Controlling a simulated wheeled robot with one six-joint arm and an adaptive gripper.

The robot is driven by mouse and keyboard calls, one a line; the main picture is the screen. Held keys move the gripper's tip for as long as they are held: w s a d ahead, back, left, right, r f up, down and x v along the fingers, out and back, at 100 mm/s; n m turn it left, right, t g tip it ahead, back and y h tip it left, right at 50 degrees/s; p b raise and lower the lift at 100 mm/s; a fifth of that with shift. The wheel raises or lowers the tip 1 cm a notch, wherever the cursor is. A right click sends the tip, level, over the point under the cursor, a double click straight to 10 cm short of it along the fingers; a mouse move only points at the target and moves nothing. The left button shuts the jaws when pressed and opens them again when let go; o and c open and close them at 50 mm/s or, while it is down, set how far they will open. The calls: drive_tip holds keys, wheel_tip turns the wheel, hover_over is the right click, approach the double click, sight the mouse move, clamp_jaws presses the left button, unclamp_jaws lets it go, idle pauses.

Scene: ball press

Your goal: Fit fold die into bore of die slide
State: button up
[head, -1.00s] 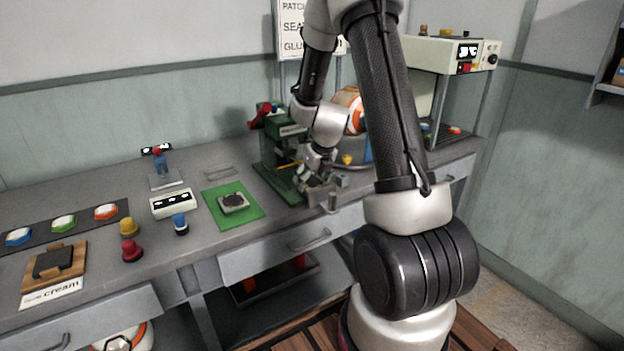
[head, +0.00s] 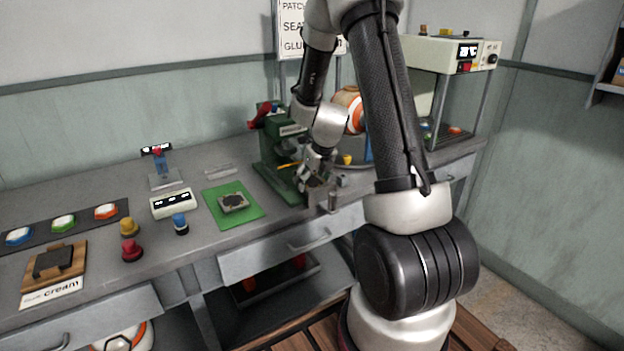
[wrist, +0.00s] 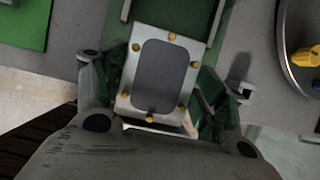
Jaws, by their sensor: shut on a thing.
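The fold die, as I take it, is a silver plate (wrist: 128,92) with several brass pins around a dark rounded-rectangle centre. My gripper (wrist: 165,88) is shut on it, with one finger on each side of the plate. The plate lies over the green press (wrist: 180,12), whose green parts show beyond it and at both sides. I cannot tell the die slide's bore apart beneath the plate, nor whether the die is seated. In the head view my gripper (head: 317,181) is low at the front foot of the green press (head: 278,157); the die is mostly hidden there.
A green mat (head: 220,216) with a dark-topped block (head: 233,203) lies left of the press. A small grey post (head: 332,201) stands at the bench front. A round stand with a yellow knob (wrist: 307,57) is right of my gripper. Bench (head: 130,285) edge is close in front.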

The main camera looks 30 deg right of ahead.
drive_tip(key=shift+f, duration=1.1)
drive_tip(key=o, duration=1.3)
drive_tip(key=shift+c, duration=0.2)
drive_tip(key=v, duration=1.2)
